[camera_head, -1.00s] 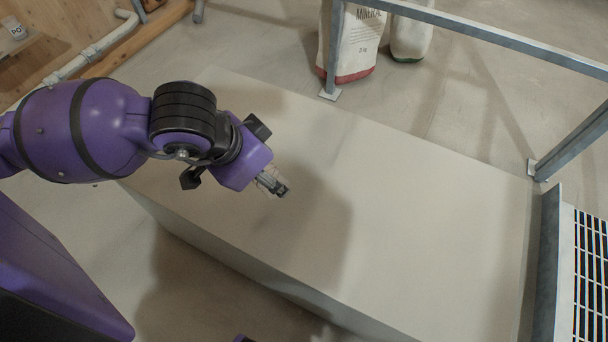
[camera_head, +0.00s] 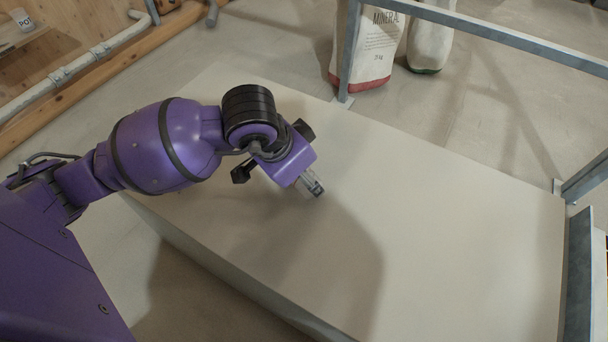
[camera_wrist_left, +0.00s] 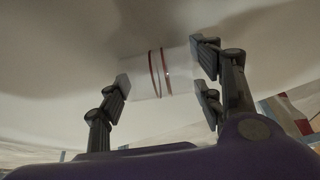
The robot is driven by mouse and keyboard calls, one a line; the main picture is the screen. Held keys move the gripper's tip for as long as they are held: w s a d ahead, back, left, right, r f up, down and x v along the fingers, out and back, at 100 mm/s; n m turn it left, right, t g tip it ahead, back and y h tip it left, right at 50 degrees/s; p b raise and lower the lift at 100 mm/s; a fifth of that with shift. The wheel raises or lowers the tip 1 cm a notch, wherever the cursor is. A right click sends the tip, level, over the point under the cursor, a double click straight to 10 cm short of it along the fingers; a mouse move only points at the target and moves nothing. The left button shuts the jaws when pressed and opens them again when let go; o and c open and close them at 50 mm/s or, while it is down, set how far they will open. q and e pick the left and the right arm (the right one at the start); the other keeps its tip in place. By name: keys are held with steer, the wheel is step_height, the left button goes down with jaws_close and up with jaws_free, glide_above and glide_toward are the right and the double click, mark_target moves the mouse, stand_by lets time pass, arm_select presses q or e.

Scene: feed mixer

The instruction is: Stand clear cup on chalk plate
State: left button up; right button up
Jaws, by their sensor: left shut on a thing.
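A clear cup (camera_wrist_left: 160,76) with thin red bands shows in the left wrist view, lying sideways across the picture between the fingers. My left gripper (camera_head: 313,187) is shut on it. In the head view the gripper is over the pale block's top, and the cup is mostly hidden by the gripper and too small to make out well. The height of the cup above the surface is hard to tell. I cannot make out a chalk plate in either view. My right gripper is not in view.
A long pale block (camera_head: 440,230) with a bare top fills the middle. A metal frame (camera_head: 500,35) runs behind it, with feed bags (camera_head: 366,50) beyond. A metal rail (camera_head: 579,275) stands at its right end. A labelled cup (camera_head: 22,20) sits on a wooden shelf at upper left.

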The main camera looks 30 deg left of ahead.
arm_select(q)
steer(key=o, duration=0.5)
steer(key=shift+f, duration=0.3)
steer(key=o, duration=0.4)
steer(key=shift+o, duration=0.2)
steer(key=shift+r, duration=0.15)
